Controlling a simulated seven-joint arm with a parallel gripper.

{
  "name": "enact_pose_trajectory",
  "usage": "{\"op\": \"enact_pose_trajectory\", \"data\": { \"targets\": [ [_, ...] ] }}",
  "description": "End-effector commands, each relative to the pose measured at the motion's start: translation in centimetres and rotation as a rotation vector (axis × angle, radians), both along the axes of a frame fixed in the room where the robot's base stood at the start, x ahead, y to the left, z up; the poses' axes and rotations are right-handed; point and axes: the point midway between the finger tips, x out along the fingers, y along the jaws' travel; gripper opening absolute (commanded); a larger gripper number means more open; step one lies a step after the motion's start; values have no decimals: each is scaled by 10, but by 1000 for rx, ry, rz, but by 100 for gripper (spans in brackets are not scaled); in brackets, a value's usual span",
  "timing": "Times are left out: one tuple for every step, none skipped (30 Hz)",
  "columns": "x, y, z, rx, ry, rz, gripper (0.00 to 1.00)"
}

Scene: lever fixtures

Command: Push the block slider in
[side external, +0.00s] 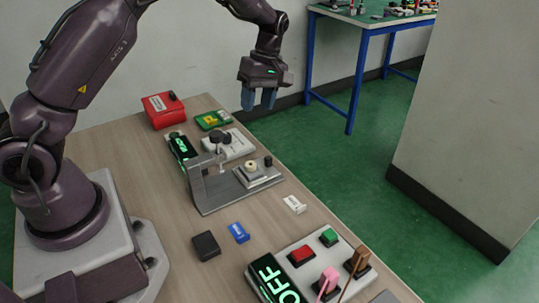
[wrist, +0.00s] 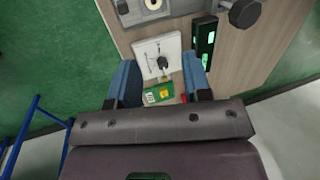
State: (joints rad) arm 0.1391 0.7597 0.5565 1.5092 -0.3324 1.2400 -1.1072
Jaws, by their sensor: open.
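The likely block slider is the grey metal bracket fixture (side external: 205,195) in the middle of the table. It carries a raised plate with a cream round piece (side external: 251,166) and a small dark block (side external: 268,160) at its right end. I cannot tell for certain which part slides. In the wrist view part of the fixture (wrist: 180,8) shows at the top edge. My gripper (side external: 258,100) is high above the far right end of the table, apart from everything. Its blue fingers are spread and empty in the wrist view (wrist: 160,85).
A white panel with dark knobs (side external: 240,147), a green board (side external: 213,121), a red box (side external: 163,109) and a lit display (side external: 181,146) stand at the far end. A button box (side external: 318,247) with upright sticks stands in front. Small blocks lie between.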

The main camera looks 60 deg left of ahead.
Motion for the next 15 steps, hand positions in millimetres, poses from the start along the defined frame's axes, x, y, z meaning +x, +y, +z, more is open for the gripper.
{"op": "enact_pose_trajectory", "data": {
  "targets": [
    [11,5,-16,56,37,121,45],
    [17,8,-24,93,53,204,45],
    [24,11,-33,141,72,313,45],
    [30,11,-39,177,83,395,45],
    [35,12,-45,213,92,473,45],
    [41,12,-51,259,101,576,45],
    [46,11,-55,291,105,652,45],
    [50,9,-58,323,107,728,45],
    [56,7,-60,359,107,826,45],
    [60,5,-59,383,104,897,45],
    [64,2,-58,402,102,968,45],
    [69,-1,-52,420,95,1057,45],
    [73,-4,-47,429,89,1119,45],
    [75,-7,-44,436,91,1176,45],
    [76,-11,-42,449,97,1243,45]
  ]
}}
